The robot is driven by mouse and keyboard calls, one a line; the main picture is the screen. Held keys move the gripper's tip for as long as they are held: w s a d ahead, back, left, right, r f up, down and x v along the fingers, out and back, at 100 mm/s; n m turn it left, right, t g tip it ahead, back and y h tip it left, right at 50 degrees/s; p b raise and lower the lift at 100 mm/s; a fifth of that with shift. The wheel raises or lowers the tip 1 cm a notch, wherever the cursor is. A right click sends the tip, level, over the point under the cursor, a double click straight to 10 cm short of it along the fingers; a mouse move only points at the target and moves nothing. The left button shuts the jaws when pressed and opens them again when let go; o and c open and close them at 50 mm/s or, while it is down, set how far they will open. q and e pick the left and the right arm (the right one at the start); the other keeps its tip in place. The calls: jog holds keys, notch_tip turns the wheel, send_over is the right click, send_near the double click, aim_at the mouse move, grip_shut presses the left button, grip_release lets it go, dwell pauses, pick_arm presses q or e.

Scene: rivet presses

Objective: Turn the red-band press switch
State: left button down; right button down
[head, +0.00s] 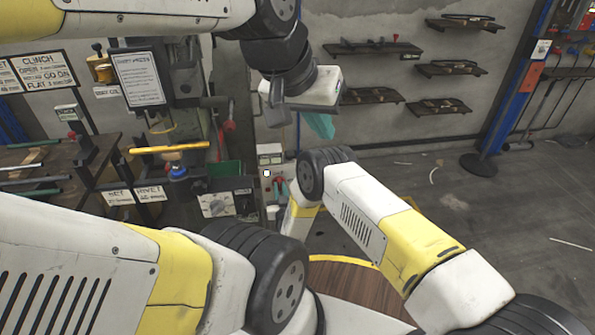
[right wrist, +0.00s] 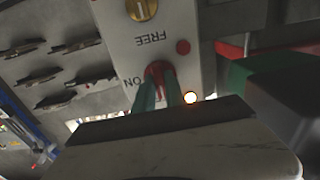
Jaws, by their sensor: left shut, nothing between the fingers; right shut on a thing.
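A red switch knob (right wrist: 158,75) sits on a pale control panel (right wrist: 150,35) lettered FREE and ON, upside down in the right wrist view. The teal fingers of my right gripper (right wrist: 163,90) are shut on this knob. In the head view the knob (head: 279,181) is small, on a narrow panel (head: 269,152) left of my right forearm. My left gripper (head: 320,125) hangs in the air above and right of that panel, shut and empty. The knob's exact pointing direction is hidden by the fingers. I cannot make out a red band.
A lit lamp (right wrist: 190,98), a red button (right wrist: 183,47) and a brass knob (right wrist: 141,8) are on the same panel. A press with a yellow bar (head: 170,148) and a dial plate (head: 217,205) stand to the left. Open floor (head: 480,235) lies right.

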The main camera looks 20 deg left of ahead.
dwell(0.4)
jog(key=c, duration=1.4)
grip_release()
jog(key=v, duration=0.8)
